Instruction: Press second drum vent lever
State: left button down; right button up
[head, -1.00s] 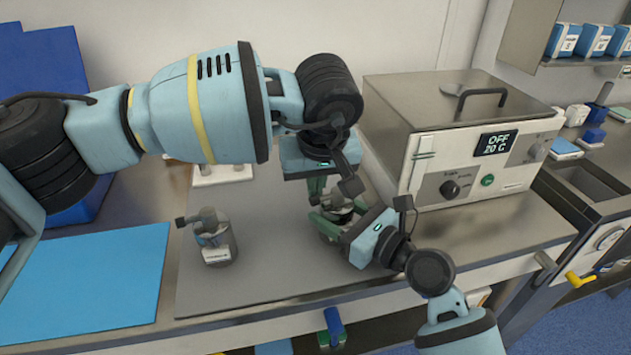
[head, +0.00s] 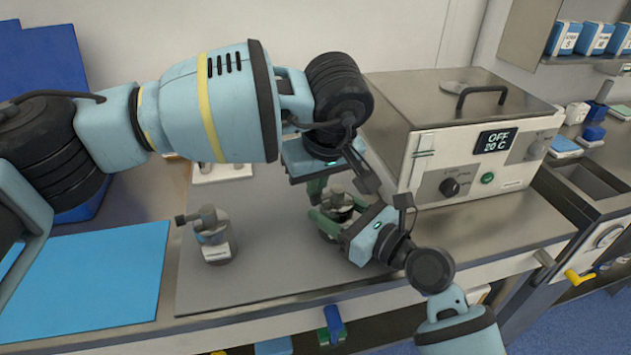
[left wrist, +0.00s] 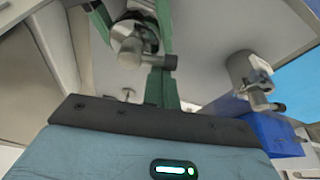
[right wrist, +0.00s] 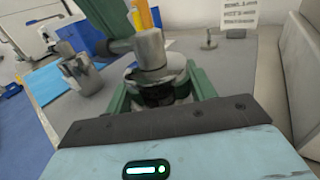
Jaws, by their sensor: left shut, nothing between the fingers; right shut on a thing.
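One small metal drum (head: 338,203) with a grey top fitting stands on the grey mat (head: 265,275). My right gripper (head: 326,220) is shut around its body; the right wrist view shows the drum (right wrist: 165,82) between the green fingers, with an upright cylinder on top. My left gripper (head: 315,188) is shut and empty, its fingertips beside the drum's top. The left wrist view shows its finger (left wrist: 160,85) close to the side-pointing fitting (left wrist: 160,61); contact cannot be told. The other drum (head: 214,238), with a lever pointing left, stands apart to the left.
A heating bath (head: 460,140) reading "OFF 20 C" stands just right of both grippers. A blue sheet (head: 90,285) lies at the left. A white rack (head: 222,172) is behind my left arm. The front of the grey mat is clear.

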pick_arm(q)
jog(key=shift+s+d+n, duration=0.15)
jog(key=shift+s+n, duration=0.1)
jog(key=shift+n, duration=0.05)
jog(key=shift+s+d, duration=0.5)
jog(key=shift+s, duration=0.25)
jog(key=shift+s+d, duration=0.25)
jog(key=shift+d, duration=0.25)
jog(key=shift+s+d, duration=0.25)
jog(key=shift+d, duration=0.25)
jog(key=shift+s+d, duration=0.1)
jog(key=shift+d, duration=0.15)
jog(key=a, duration=0.4)
pick_arm(e)
jog(key=shift+f, duration=0.1)
pick_arm(q)
notch_tip(320, 180, up, 9)
jog(key=d, duration=0.2)
jog(key=shift+d, duration=0.3)
jog(key=shift+f, duration=0.1)
